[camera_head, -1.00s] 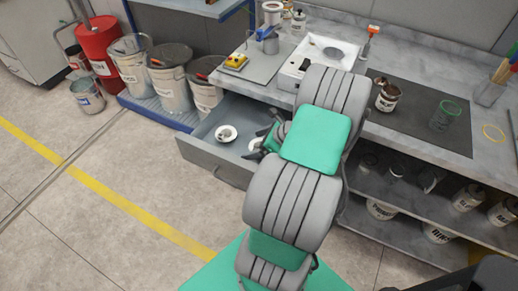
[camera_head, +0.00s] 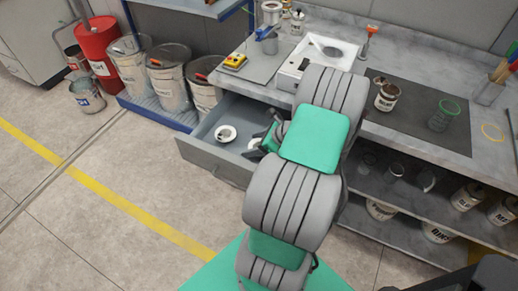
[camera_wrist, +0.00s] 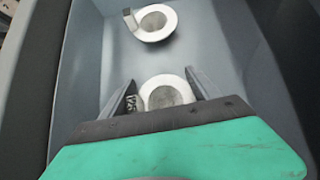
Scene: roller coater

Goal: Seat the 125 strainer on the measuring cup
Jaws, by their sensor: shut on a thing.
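My gripper (camera_wrist: 160,79) is inside the open drawer, its two fingers either side of a white strainer (camera_wrist: 167,92) with a grey mesh middle. It is shut on this strainer; a small tag by the left finger appears to read 125. In the head view my gripper (camera_head: 266,138) and this strainer (camera_head: 254,144) are partly hidden by my arm. A second white strainer (camera_wrist: 152,22) lies farther in the drawer, apart from the gripper; it also shows in the head view (camera_head: 226,133). A clear cup with a green rim (camera_head: 447,113), seemingly the measuring cup, stands on the dark mat.
The drawer (camera_head: 212,162) has raised walls close around my gripper. On the bench are a brown-stained can (camera_head: 388,96), a white scale-like device (camera_head: 313,57) and a brush cup (camera_head: 489,92). Lidded buckets (camera_head: 168,80) stand left. Open floor lies in front.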

